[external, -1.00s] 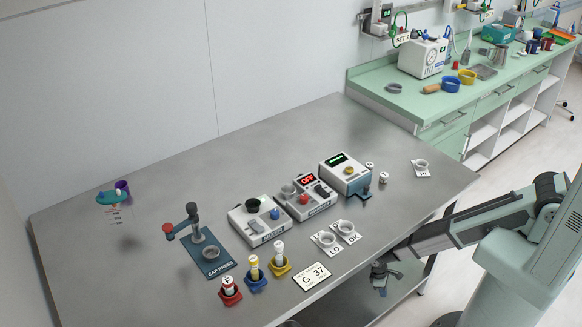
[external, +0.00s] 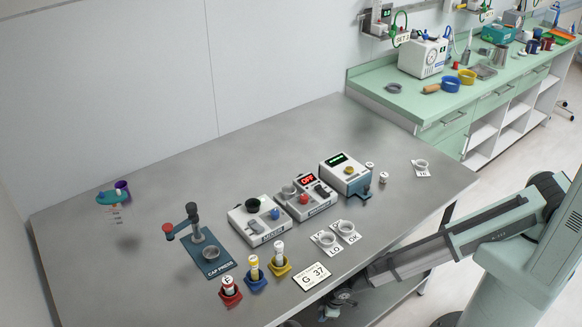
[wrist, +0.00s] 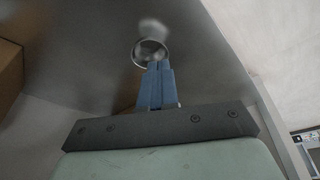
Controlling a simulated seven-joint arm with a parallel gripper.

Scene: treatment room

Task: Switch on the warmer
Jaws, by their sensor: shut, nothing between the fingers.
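The likely warmer (external: 306,198) is a white box on the steel table with a red OFF display, a red knob, a grey round piece and a dark rocker switch (external: 321,190). Its front label is too small to read. My gripper (external: 325,314) is at the table's front edge, low in the external view, well apart from the box; its fingertips are hard to make out there. In the wrist view my gripper's blue fingers (wrist: 158,68) are together and empty. A blurred metal ring (wrist: 138,48) shows just beyond their tips. The warmer is not recognisable in the wrist view.
A white box with a dark bowl (external: 254,205) stands left of the warmer, and a box with a green display (external: 345,173) right. Small dishes (external: 346,228), colored vial holders (external: 231,294) and a cap press (external: 211,252) stand nearby.

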